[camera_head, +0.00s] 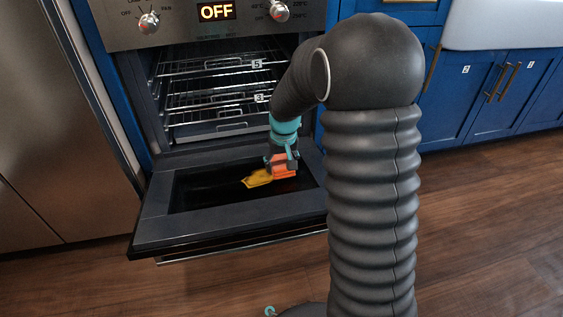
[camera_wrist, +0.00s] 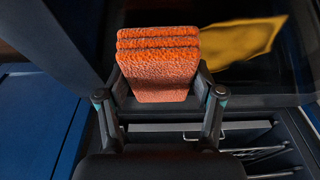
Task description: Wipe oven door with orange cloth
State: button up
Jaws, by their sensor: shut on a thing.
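The oven door (camera_head: 180,232) is lowered flat in front of the oven, with its dark glass facing up. A yellow-orange patch (camera_head: 257,178) lies on the glass; it also shows in the wrist view (camera_wrist: 243,38). My gripper (camera_head: 283,160) is over the right part of the glass, shut on the folded orange cloth (camera_head: 284,171). The cloth is just right of the patch. In the wrist view, the cloth (camera_wrist: 158,70) is a thick folded stack between my two fingers. I cannot tell whether its underside touches the glass.
The oven cavity behind the door holds wire racks (camera_head: 215,97). The control panel (camera_head: 216,22) above reads OFF. A door handle (camera_head: 240,247) runs along the door's front edge. Blue cabinets (camera_head: 480,95) stand to the right and a steel-coloured panel (camera_head: 50,120) to the left. Wooden floor (camera_head: 480,220) is clear at right.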

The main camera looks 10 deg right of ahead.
jog(key=shift+s+f, duration=0.1)
jog(key=shift+f, duration=0.3)
